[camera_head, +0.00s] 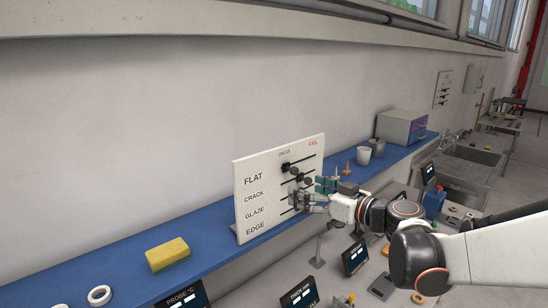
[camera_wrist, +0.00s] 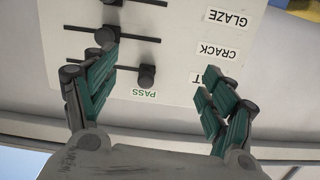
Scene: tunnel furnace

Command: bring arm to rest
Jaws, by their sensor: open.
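My gripper (camera_head: 308,194) is stretched out in front of the white PASS/FAIL board (camera_head: 246,214) in the head view. It hides part of the board's right side. In the wrist view my gripper (camera_wrist: 160,68) is open, its green-padded fingers spread with no object held between them. The board (camera_wrist: 185,62) lies beyond the fingers and appears upside down. A dark slider knob (camera_wrist: 147,75) shows between the fingers, and another knob (camera_wrist: 115,34) is beside the left fingertip. I cannot tell whether that finger touches it. My arm reaches in from the right in the head view.
The board stands on a blue shelf (camera_head: 205,262) against the wall. A yellow sponge (camera_head: 167,254) and a white ring (camera_head: 99,295) lie to its left. Cups (camera_head: 363,155) and a grey box (camera_head: 402,127) stand to its right. Small displays (camera_head: 355,257) stand below the shelf.

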